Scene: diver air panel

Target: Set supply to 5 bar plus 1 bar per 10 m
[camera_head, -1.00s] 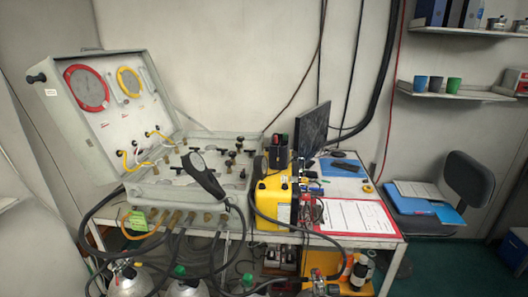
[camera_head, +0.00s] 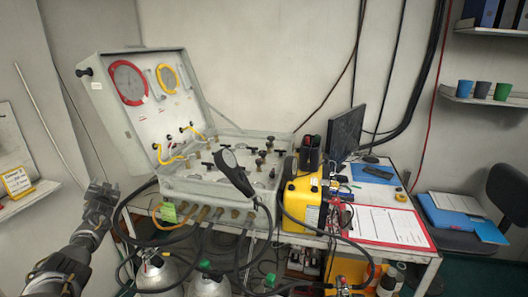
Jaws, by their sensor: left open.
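The diver air panel (camera_head: 205,192) is an open grey case on a table. Its raised lid (camera_head: 143,120) carries a red-rimmed gauge (camera_head: 129,82) and a yellow-rimmed gauge (camera_head: 167,79); their readings are too small to make out. Several black valve knobs (camera_head: 262,153) stand on the lower panel. A black handheld piece (camera_head: 237,172) lies over the panel's front. My left gripper (camera_head: 102,192) is open and empty, left of the panel and apart from it. My right gripper is out of view.
A yellow box (camera_head: 301,205), a monitor (camera_head: 345,135) and a red-edged sheet (camera_head: 390,226) sit right of the panel. Hoses hang at the table front above gas cylinders (camera_head: 157,273). A small yellow sign (camera_head: 17,181) stands on a shelf at left.

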